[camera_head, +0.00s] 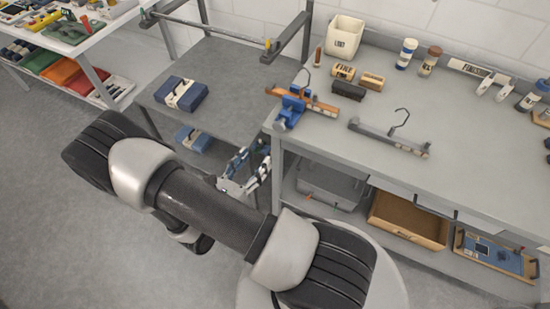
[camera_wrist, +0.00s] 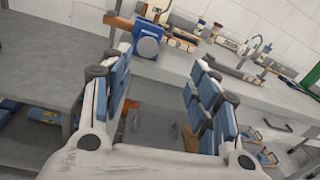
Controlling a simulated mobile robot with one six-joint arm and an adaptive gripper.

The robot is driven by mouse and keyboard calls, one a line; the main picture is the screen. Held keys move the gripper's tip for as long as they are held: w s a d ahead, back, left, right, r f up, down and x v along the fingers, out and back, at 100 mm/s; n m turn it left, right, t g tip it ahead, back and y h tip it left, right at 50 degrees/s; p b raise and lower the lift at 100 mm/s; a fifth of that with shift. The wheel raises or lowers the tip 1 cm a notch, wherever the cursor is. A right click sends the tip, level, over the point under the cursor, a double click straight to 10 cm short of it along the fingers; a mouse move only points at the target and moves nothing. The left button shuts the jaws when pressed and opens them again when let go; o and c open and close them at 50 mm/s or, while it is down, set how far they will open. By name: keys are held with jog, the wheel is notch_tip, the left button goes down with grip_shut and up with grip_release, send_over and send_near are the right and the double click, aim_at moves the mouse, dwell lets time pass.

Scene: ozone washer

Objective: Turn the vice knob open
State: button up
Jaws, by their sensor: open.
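The blue vice (camera_head: 290,111) sits at the left front corner of the workbench, against a wooden hanger-like bar (camera_head: 322,107). The knob lies beyond the fingertips, nearer the left finger. Whether the vice jaws grip the bar is unclear.
The workbench (camera_head: 455,165) also holds a grey hanger (camera_head: 390,137), a white bin (camera_head: 344,37) and several bottles. Below it are a grey tub (camera_head: 330,186) and a wooden box (camera_head: 408,220). A lower grey table (camera_head: 225,70) with a blue block (camera_head: 181,94) stands to the left.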

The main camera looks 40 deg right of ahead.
jog(key=s+a+r+m+g+y, duration=0.1)
jog(key=s+r+m+g+y, duration=0.8)
jog(key=r+m, duration=0.7)
jog(key=shift+s+a+r+m+y, duration=0.25)
jog(key=shift+s+m, duration=0.25)
jog(key=shift+s, duration=0.95)
